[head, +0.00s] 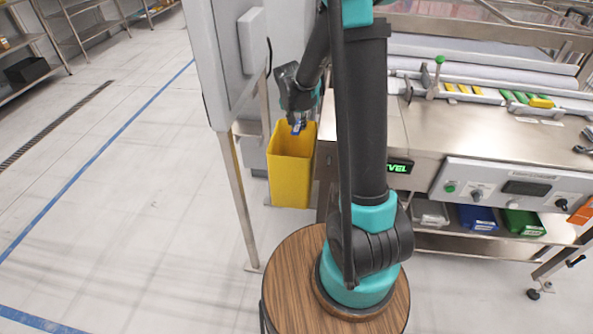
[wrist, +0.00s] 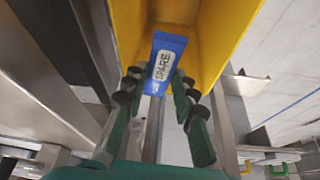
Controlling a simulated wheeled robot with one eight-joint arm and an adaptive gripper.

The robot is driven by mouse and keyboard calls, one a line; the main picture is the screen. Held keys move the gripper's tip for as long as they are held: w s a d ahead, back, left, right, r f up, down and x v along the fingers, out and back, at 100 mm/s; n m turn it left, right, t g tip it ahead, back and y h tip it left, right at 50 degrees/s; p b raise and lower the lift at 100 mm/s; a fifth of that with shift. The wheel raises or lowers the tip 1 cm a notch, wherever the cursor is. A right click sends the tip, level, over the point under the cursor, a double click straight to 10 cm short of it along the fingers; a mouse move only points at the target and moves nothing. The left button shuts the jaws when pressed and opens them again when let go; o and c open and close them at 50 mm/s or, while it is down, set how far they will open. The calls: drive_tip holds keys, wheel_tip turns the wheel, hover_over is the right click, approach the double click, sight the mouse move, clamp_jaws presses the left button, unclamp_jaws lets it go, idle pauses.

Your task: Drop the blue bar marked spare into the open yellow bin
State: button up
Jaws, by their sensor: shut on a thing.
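The blue bar marked SPARE (wrist: 164,62) is held between the fingers of my gripper (wrist: 153,92) in the wrist view. My gripper is shut on it. In the head view the bar (head: 296,129) shows as a small blue patch below my gripper (head: 299,120). The open yellow bin (head: 290,185) stands on the floor left of the steel bench, and my gripper is at its top opening. In the wrist view the bin's yellow wall (wrist: 221,32) is behind and around the bar. I cannot tell how far the bar is below the rim.
A grey cabinet (head: 222,60) on legs stands just left of the bin. The steel bench (head: 440,125) is on the right, with yellow and green bars (head: 530,99) on its top. Blue and green trays (head: 522,222) sit on its lower shelf. The floor at left is clear.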

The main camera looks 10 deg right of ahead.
sight(297, 128)
drive_tip(key=shift+f, duration=1.75)
drive_tip(key=o, duration=1.1)
drive_tip(key=shift+o, duration=0.2)
drive_tip(key=shift+r, duration=0.1)
drive_tip(key=v, duration=1.1)
drive_tip(key=shift+s+r, duration=0.25)
drive_tip(key=shift+r, duration=0.1)
drive_tip(key=shift+a, duration=0.1)
